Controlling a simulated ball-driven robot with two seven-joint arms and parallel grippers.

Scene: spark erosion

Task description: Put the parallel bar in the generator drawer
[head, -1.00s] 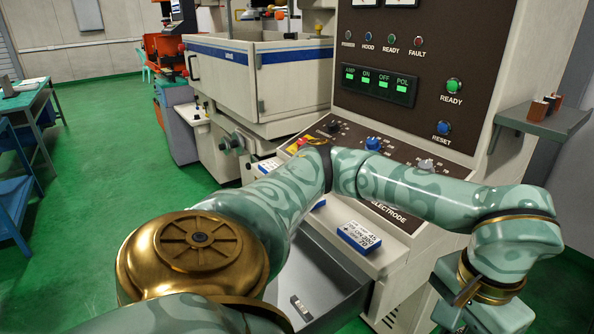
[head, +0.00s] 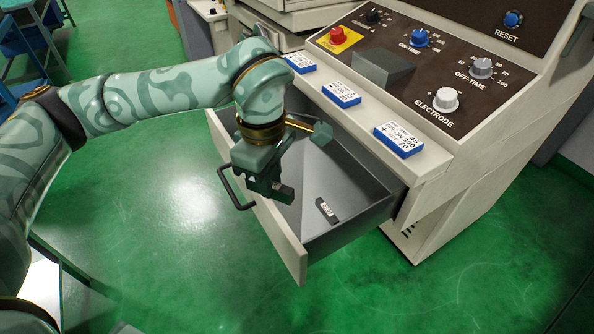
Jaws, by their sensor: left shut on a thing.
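The generator drawer (head: 345,233) is pulled open from the generator's front, with its handle on the left of its front panel. My left gripper (head: 278,187) is over the drawer, near its front panel. It is shut on a small dark bar, the parallel bar (head: 285,194), mostly hidden by the fingers. Whether the bar touches the drawer is not clear. Another small bar-like piece (head: 326,210) with a pale marked face lies on the drawer floor, apart from the gripper. My right gripper is not in view.
Several blue-edged label blocks, one being the front block (head: 398,141), stand on the ledge above the drawer. Green floor (head: 200,230) is clear to the left and front.

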